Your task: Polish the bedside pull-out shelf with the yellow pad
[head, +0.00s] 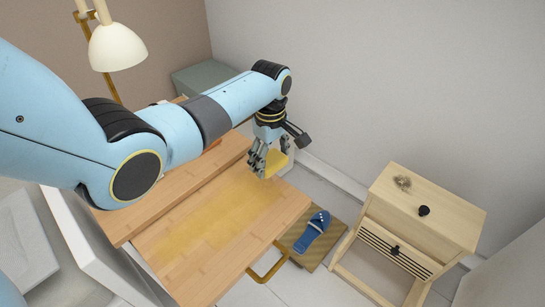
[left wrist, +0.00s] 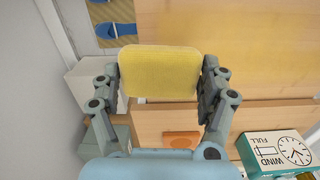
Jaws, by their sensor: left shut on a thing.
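My left gripper (head: 263,160) is shut on the yellow pad (head: 275,163) at the far right end of the pulled-out wooden shelf (head: 222,262). In the left wrist view the pad (left wrist: 160,73) sits flat between the two fingers of the gripper (left wrist: 161,82). I cannot tell whether the pad touches the shelf. A yellowish, streaky film lies along the middle of the shelf in the head view. My right gripper is not in view.
A cream lamp (head: 117,47) and a grey-green box (head: 200,78) stand behind. A blue slipper (head: 312,232) lies on a mat below the shelf, near a brass handle (head: 268,267). A wooden nightstand (head: 440,205) stands right. A clock-marked box (left wrist: 283,150) and an orange square (left wrist: 182,140) show near the wrist.

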